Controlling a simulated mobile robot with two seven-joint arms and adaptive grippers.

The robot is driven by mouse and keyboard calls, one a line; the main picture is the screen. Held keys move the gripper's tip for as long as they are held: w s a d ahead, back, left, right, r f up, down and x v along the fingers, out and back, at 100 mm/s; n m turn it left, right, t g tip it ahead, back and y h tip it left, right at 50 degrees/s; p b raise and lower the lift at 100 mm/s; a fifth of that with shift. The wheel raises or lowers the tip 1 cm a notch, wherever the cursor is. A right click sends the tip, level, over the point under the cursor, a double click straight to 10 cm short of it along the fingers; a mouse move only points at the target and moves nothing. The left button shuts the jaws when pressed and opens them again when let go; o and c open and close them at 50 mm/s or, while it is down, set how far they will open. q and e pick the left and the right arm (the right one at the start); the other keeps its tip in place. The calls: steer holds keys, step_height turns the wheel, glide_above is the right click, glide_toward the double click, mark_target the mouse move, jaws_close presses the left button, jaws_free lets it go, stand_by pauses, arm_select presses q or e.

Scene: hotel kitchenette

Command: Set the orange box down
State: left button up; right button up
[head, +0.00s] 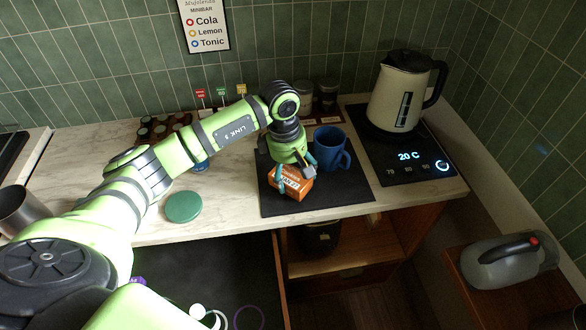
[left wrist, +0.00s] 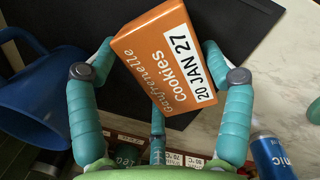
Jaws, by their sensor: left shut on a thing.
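The orange box (head: 290,184) is a small carton with a white label. The box is over the dark mat (head: 340,200) on the counter, tilted in the wrist view. I cannot tell whether its underside touches the mat. My right gripper does not show.
A blue mug (head: 329,149) stands on the mat just right of the box. A kettle (head: 402,92) sits on a black base (head: 418,180) further right. A green disc (head: 183,207) lies on the counter at left. An open drawer (head: 200,265) is below the counter's front edge.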

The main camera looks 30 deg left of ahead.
mark_target(287, 172)
arm_select(q)
steer(key=shift+f, duration=0.35)
steer(key=o, duration=1.3)
steer(key=r+b, duration=0.1)
steer(key=r, duration=0.2)
steer(key=r+b, duration=0.1)
steer(key=r, duration=0.3)
steer(key=a+r+b, duration=0.1)
steer(key=r+b, duration=0.1)
steer(key=r, duration=0.1)
steer(key=shift+s+r, duration=0.2)
steer(key=shift+r, duration=0.15)
steer(key=shift+s+a+r, duration=0.1)
steer(key=shift+r, duration=0.55)
